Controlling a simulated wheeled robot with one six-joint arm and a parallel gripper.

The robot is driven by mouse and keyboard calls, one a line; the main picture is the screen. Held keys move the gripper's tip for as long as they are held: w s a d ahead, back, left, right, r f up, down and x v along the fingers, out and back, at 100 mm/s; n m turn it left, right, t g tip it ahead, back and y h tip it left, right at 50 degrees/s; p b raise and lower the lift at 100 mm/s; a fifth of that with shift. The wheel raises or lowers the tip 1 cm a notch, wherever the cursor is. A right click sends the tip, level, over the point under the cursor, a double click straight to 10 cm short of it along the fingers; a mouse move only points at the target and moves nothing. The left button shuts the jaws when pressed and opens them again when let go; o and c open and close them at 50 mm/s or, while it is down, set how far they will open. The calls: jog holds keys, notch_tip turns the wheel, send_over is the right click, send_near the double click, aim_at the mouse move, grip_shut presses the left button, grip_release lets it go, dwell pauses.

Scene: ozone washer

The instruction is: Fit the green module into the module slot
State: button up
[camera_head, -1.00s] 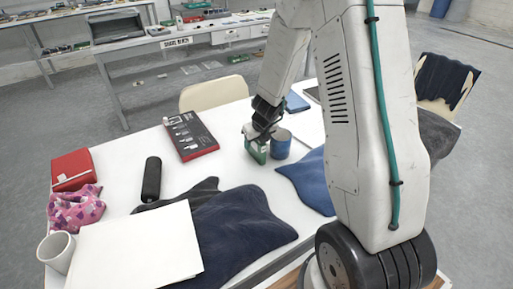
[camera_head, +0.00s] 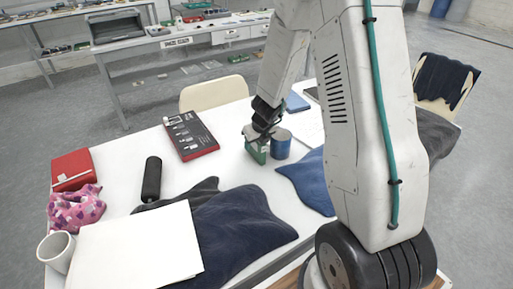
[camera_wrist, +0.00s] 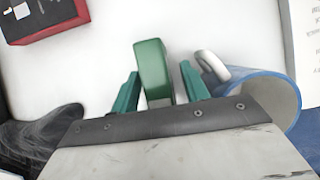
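The green module (camera_head: 256,152) stands on the white table, just left of a blue mug (camera_head: 281,144). My gripper (camera_head: 258,138) is over the module from above. In the wrist view the module (camera_wrist: 152,62) lies between my two teal fingers (camera_wrist: 160,72), with a narrow gap showing on each side, so the gripper looks open around it. A black panel with a red edge (camera_head: 189,135) and several white parts lies left of the module; its corner shows at the top left of the wrist view (camera_wrist: 42,12). I cannot make out the module slot itself.
The mug's handle (camera_wrist: 210,66) is close to my right finger. Dark cloth (camera_head: 240,228) and blue cloth (camera_head: 308,182) lie nearer. A black cylinder (camera_head: 152,180), a red box (camera_head: 72,168) and a white mug (camera_head: 56,250) are left. Bare table lies between panel and module.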

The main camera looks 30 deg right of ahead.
grip_shut()
jog(key=shift+r, duration=0.25)
